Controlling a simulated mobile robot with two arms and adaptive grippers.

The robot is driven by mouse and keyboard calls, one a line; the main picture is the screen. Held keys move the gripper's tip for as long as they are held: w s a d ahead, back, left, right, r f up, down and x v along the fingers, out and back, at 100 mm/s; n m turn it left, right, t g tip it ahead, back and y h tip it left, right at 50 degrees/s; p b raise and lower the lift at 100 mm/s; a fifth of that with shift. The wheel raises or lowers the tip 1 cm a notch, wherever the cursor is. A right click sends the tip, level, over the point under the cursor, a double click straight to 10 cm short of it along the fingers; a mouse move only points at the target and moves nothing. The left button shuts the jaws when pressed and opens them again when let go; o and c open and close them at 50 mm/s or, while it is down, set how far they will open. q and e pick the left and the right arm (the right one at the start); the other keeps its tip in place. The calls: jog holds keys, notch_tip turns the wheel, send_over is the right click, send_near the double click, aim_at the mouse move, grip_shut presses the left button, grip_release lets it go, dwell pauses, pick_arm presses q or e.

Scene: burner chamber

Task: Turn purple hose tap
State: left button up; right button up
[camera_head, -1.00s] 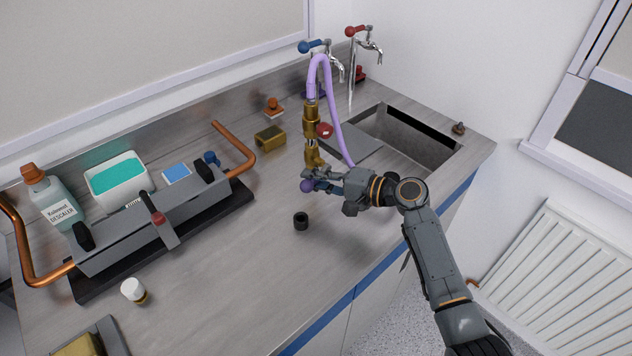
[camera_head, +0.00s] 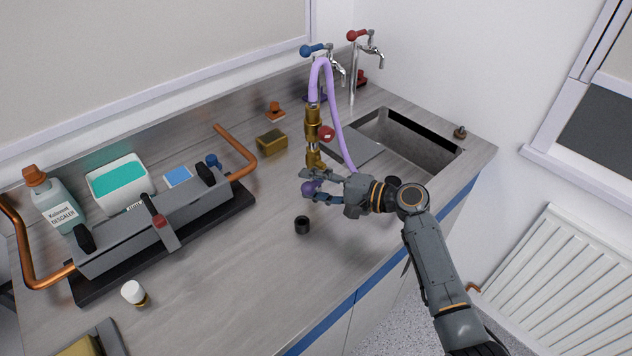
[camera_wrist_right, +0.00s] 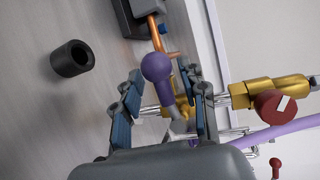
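The purple tap knob (camera_head: 308,188) is a ball on a short lever at the lower end of an upright brass fitting (camera_head: 312,130). A purple hose (camera_head: 321,75) loops from the top of that fitting. My right gripper (camera_head: 311,183) reaches in from the right, its fingers spread around the knob. In the right wrist view, the purple knob (camera_wrist_right: 157,67) and its grey lever stand between the two fingers (camera_wrist_right: 163,78), with visible gaps on both sides. The brass fitting with a red knob (camera_wrist_right: 275,103) lies behind the right finger. My left gripper is out of view.
A black ring (camera_head: 302,225) stands on the counter near the gripper. The sink (camera_head: 405,140) lies behind it to the right. A blue-handled tap (camera_head: 312,50) and a red-handled tap (camera_head: 357,36) stand at the back.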

jog(key=shift+r, duration=0.2)
jog(key=shift+d, duration=0.2)
jog(key=shift+s+d, duration=0.1)
jog(key=shift+d, duration=0.3)
jog(key=v, duration=1.1)
jog(key=shift+s, duration=0.15)
jog(key=shift+a, duration=0.1)
